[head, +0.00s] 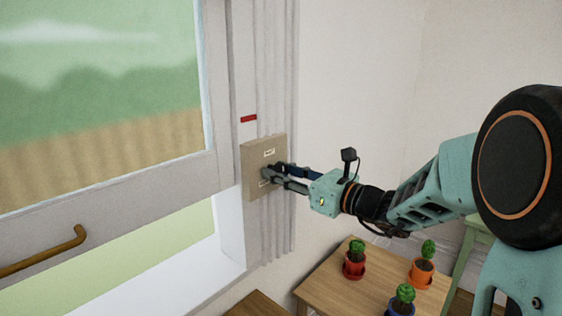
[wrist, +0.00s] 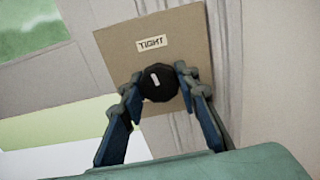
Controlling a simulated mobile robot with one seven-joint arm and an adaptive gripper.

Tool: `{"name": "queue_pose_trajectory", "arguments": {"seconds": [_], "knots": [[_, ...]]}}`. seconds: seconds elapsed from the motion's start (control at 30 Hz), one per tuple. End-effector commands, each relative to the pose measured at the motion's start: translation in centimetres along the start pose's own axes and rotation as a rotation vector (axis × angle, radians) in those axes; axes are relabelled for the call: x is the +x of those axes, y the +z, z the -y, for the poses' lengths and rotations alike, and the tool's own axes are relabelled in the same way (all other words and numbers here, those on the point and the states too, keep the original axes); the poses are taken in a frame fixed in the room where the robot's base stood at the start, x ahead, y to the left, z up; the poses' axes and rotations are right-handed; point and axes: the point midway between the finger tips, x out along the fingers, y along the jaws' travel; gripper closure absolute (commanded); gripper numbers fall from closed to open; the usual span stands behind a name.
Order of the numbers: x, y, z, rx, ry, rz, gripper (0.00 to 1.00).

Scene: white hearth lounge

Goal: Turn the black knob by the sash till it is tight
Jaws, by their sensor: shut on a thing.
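The black knob (wrist: 158,84) sits on a tan plate (wrist: 188,42) with a label reading "TIGHT" above it. A white pointer mark on the knob stands roughly upright, leaning slightly left in the wrist view. My gripper (wrist: 157,86) is shut on the knob, one finger on each side. In the head view the plate (head: 251,160) is on the window frame, right of the sash (head: 170,182), and my gripper (head: 272,175) reaches it from the right. The knob is mostly hidden by my fingers there. The sash is raised, with a gap under it.
A red mark (head: 248,119) is on the frame above the plate. A brass-coloured handle (head: 45,252) is on the sash's lower rail. A wooden table (head: 340,289) below my arm holds small cacti in red (head: 354,267), orange (head: 420,272) and blue (head: 401,309) pots.

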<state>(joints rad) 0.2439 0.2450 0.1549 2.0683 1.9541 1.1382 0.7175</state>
Motion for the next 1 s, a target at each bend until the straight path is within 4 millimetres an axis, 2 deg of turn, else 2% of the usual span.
{"name": "queue_pose_trajectory", "arguments": {"seconds": [0.4, 0.93, 0.97, 1.0], "knots": [[-0.02, 0.04, -0.01, 0.174, -0.001, -0.001, 0.95], [-0.02, -0.07, -0.02, 0.192, -0.001, 0.0, 0.95], [-0.02, -0.07, -0.02, 0.192, -0.001, 0.0, 0.68], [-0.01, -0.06, -0.02, 0.192, 0.0, 0.0, 0.63]]}}
